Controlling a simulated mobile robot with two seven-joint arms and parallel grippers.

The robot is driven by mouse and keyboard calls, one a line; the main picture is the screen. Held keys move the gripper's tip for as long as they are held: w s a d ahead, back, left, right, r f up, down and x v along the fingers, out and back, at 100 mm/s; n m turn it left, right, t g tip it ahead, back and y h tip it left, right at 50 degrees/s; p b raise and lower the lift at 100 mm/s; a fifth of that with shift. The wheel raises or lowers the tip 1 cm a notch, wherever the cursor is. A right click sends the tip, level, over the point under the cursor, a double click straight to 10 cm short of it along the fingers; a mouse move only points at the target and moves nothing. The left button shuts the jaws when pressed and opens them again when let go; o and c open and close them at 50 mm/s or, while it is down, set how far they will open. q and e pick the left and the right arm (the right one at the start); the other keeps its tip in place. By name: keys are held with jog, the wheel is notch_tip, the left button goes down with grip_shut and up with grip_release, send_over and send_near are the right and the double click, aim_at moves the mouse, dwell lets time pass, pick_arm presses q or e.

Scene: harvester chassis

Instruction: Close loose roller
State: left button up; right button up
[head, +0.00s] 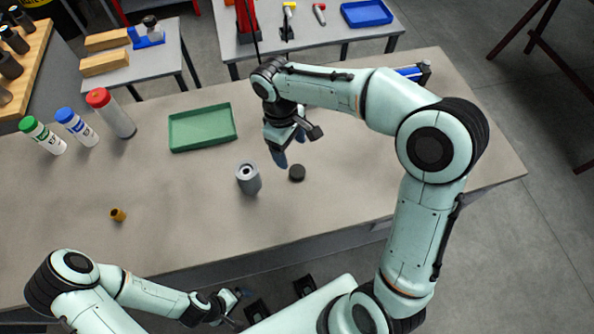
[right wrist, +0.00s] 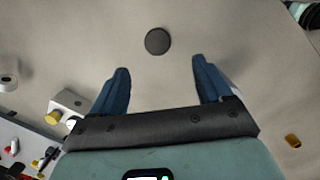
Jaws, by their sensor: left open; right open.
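A grey cylinder with a dark hole in its top (head: 248,178) stands upright on the workbench, left of a flat black round cap (head: 297,173). The two are apart. The cap also shows in the right wrist view (right wrist: 157,41), ahead of the fingers. My right gripper (head: 290,148) is open and empty, pointing down over the bench just behind the cap; its blue fingers (right wrist: 160,82) show spread in the right wrist view. My left gripper (head: 237,305) is open, low in front of the bench's near edge.
A green tray (head: 203,147) lies behind the cylinder. A red-capped bottle (head: 117,118), a blue-capped bottle (head: 82,131) and a green-capped bottle (head: 47,138) stand at the left. A small brass piece (head: 118,215) sits front left. The bench (head: 180,220) is clear around the cylinder's front.

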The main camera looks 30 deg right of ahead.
send_over(297, 171)
jog(key=f, duration=0.4)
jog(key=shift+w+a+f, duration=0.15)
jog(key=shift+w+a, duration=0.1)
jog(key=shift+a, duration=0.15)
jog(key=shift+f, duration=0.25)
jog(key=f, duration=0.5)
jog(key=shift+s+d+b, duration=0.15)
jog(key=shift+d+b, duration=0.2)
jog(key=shift+d, duration=0.05)
jog(key=c, duration=1.1)
